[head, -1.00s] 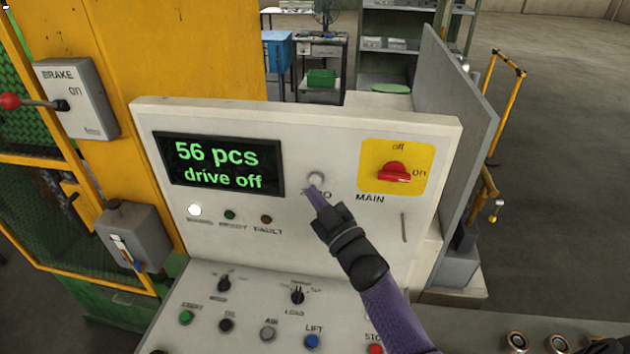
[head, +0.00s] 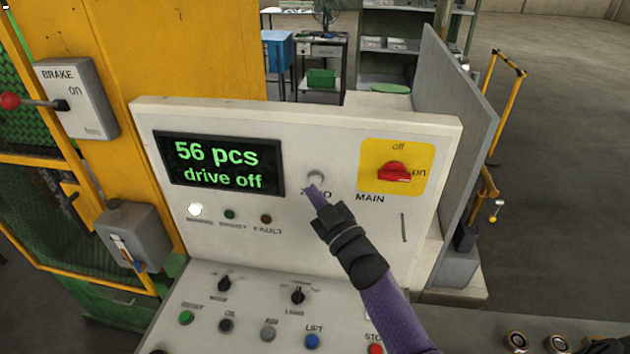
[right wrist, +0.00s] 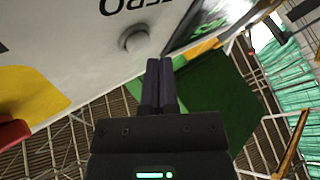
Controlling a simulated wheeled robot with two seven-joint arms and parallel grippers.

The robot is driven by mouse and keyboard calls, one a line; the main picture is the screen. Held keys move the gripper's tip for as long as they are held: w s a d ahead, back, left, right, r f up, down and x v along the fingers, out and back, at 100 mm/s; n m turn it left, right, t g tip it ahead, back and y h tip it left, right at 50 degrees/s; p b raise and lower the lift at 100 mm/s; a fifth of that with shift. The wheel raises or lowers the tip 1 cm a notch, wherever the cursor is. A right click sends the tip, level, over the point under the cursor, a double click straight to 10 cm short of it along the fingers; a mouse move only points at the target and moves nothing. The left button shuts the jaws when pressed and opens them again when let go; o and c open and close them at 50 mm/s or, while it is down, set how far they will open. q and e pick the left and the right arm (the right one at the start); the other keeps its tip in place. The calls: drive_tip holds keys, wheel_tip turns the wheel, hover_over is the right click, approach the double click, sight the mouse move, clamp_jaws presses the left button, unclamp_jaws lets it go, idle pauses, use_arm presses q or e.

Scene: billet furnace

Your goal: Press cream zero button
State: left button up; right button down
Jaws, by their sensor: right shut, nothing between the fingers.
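The cream zero button (head: 316,177) is a small round knob on the upright cream panel, between the display and the yellow main switch plate. Its label is partly hidden behind my right gripper (head: 312,190). In the right wrist view the button (right wrist: 134,38) stands out from the panel beside the letters "ZERO". My right gripper (right wrist: 158,64) is shut and empty, its fingertips close to the button. In the wrist view a small gap shows between tips and button; in the head view they overlap its lower edge.
The display (head: 219,165) reads "56 pcs, drive off". The red main switch (head: 394,172) is to the right of the button. A sloped desk with knobs and coloured buttons, such as the blue lift button (head: 312,341), lies below. A brake box (head: 77,98) is at left.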

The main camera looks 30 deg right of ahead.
drive_tip(key=shift+w+d, duration=0.25)
drive_tip(key=shift+w, duration=0.05)
drive_tip(key=shift+w+d+b, duration=0.2)
drive_tip(key=shift+w+b, duration=0.1)
drive_tip(key=shift+b, duration=0.05)
idle(0.6)
idle(0.3)
drive_tip(key=shift+s+a+p, duration=0.5)
drive_tip(key=shift+s, duration=0.15)
drive_tip(key=s+a+p, duration=0.1)
drive_tip(key=s, duration=0.1)
drive_tip(key=s+a+p, duration=0.1)
drive_tip(key=s+a, duration=0.1)
idle(0.3)
idle(0.6)
